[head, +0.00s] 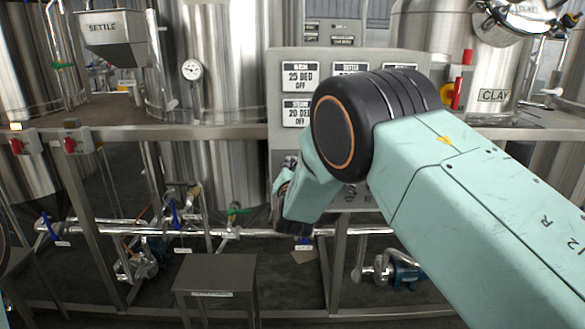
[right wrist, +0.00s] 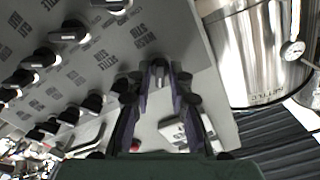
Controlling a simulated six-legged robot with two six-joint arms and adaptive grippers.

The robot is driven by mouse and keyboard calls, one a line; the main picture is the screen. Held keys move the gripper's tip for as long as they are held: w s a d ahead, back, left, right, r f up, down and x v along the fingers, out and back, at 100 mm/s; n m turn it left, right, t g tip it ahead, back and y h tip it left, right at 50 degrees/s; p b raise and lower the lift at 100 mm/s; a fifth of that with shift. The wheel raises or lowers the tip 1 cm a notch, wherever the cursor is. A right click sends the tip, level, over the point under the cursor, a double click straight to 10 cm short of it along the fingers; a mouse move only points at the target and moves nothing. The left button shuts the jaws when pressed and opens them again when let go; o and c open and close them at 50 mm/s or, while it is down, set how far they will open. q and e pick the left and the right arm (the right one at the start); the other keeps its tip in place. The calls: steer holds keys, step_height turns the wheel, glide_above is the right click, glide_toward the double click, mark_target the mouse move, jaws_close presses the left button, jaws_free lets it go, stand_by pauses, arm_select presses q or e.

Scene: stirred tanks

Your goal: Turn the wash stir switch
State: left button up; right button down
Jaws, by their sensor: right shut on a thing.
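The grey control panel (head: 280,135) stands in the middle of the head view, largely behind my right arm. In the right wrist view its face (right wrist: 150,15) shows rows of black switches with upside-down labels. My right gripper (right wrist: 159,78) is shut on a small switch knob (right wrist: 158,65) at the panel; the fingertips cover part of it. A label near it (right wrist: 141,36) seems to read wash stir. In the head view my right gripper (head: 280,200) is partly hidden by its own wrist, beside the panel's left edge. My left gripper is not in view.
Black switches (right wrist: 70,32) crowd the panel beside my fingers. Steel tanks (head: 212,60) stand behind a metal frame, with a settle hopper (head: 112,38) at left and a clay tank (head: 425,40) at right. A dark stool (head: 215,270) and pipes (head: 190,232) lie below.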

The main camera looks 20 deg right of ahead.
steer(key=shift+r, duration=0.15)
steer(key=c, duration=1.4)
jaws_free()
steer(key=shift+w, duration=0.1)
steer(key=shift+c, duration=0.2)
steer(key=v, duration=0.7)
steer(key=shift+s, duration=0.3)
